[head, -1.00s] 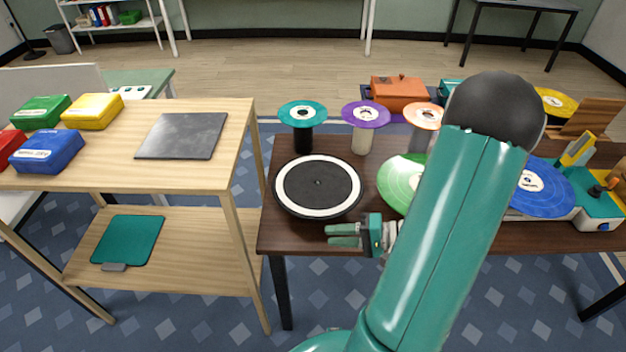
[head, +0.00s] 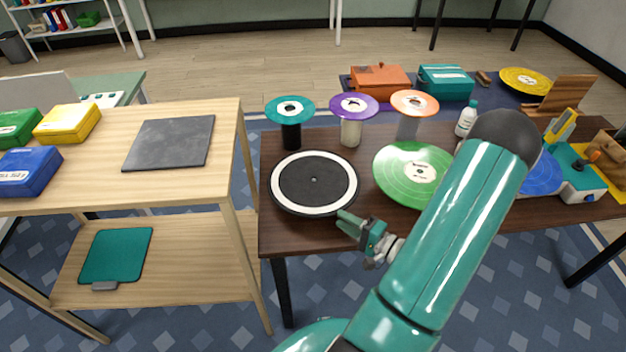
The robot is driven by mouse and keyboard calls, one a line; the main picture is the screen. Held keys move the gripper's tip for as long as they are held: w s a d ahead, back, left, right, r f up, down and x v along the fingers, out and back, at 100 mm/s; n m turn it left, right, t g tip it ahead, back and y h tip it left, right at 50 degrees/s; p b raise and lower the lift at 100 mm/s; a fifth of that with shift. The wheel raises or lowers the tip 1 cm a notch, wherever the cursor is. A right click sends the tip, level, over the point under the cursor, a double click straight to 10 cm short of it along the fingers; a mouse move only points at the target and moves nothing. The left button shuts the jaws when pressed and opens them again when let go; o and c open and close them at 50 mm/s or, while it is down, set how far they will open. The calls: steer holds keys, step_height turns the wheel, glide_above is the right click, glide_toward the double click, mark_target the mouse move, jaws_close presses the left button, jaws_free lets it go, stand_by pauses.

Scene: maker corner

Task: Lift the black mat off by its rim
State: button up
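The black mat (head: 314,180) is a round disc with a white ring near its edge. It lies flat at the left end of the dark brown table (head: 290,238). My gripper (head: 341,220) is just off the mat's front right rim, its teal fingers pointing left toward it. The fingers are apart with nothing seen between them. Whether a fingertip touches the rim cannot be told from this view. My teal arm covers part of the table to the right.
A green record (head: 408,172) lies right of the mat. Behind stand posts topped with teal (head: 290,108), purple (head: 354,105) and orange (head: 414,102) discs. A wooden shelf unit (head: 190,183) stands left, with a dark grey slab (head: 170,143) on top. The table's front left corner is bare.

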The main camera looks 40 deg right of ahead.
glide_toward(308, 198)
steer(key=x, duration=0.4)
steer(key=shift+w+f, duration=0.15)
steer(key=shift+w, duration=0.1)
jaws_close()
